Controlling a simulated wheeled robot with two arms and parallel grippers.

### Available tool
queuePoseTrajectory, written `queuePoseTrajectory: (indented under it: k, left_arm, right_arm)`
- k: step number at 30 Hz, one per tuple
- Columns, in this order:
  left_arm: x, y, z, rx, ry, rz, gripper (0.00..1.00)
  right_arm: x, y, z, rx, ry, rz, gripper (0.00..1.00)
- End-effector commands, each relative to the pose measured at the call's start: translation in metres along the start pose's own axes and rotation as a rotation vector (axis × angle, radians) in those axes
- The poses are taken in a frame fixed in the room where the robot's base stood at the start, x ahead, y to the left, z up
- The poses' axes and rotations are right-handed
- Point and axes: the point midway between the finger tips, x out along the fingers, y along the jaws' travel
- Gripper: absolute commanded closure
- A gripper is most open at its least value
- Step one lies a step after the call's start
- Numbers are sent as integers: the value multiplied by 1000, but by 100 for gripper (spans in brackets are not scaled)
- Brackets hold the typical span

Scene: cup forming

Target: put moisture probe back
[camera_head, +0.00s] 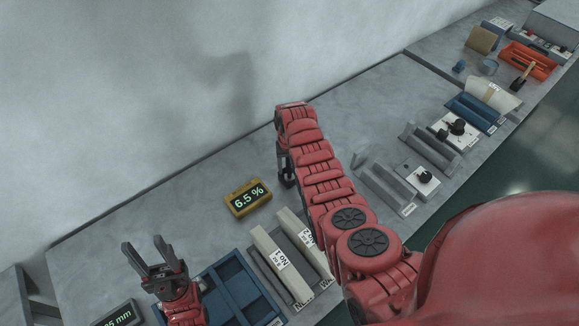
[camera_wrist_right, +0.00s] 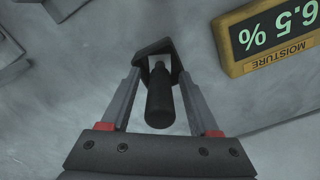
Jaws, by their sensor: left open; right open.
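The yellow moisture meter (camera_head: 247,198) lies on the grey bench and reads 6.5 %. It also shows at the upper right of the right wrist view (camera_wrist_right: 275,36). A black cylindrical probe (camera_wrist_right: 160,103) is between the fingers of my right gripper (camera_wrist_right: 160,70). Those fingers are open, with gaps on both sides of the probe. In the head view the right gripper (camera_head: 286,170) is just right of the meter, partly hidden by my arm. Whether the probe touches the bench is unclear. My left gripper (camera_head: 156,258) is open and empty at the lower left.
A blue tray (camera_head: 232,284) and a grey rack with pale labelled bars (camera_head: 272,250) stand in front of the meter. A second display (camera_head: 115,314) is at the lower left. Grey fixtures with black knobs (camera_head: 424,177) stand to the right. The bench behind the meter is clear.

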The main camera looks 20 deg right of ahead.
Motion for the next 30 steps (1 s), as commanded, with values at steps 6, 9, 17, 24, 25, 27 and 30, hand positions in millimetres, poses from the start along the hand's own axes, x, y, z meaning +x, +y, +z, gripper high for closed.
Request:
queuePoseTrajectory:
  k: [6,9,17,24,25,27,30]
  left_arm:
    - [-5,0,1,0,0,0,50]
    - [-10,0,2,0,0,0,50]
    - [-14,1,2,0,0,0,50]
    - [10,0,-2,0,0,0,50]
    - [10,0,-2,0,0,0,50]
    - [11,0,-2,0,0,0,50]
    - [10,0,-2,0,0,0,50]
  right_arm:
    - [-15,0,-2,0,4,-1,38]
    - [-28,0,-1,-1,6,-1,38]
    - [-89,-1,-2,0,7,-1,38]
    - [-121,0,0,0,0,0,38]
    - [-122,0,0,0,0,0,38]
    - [-123,0,0,0,0,0,38]
    - [-122,0,0,-1,0,0,38]
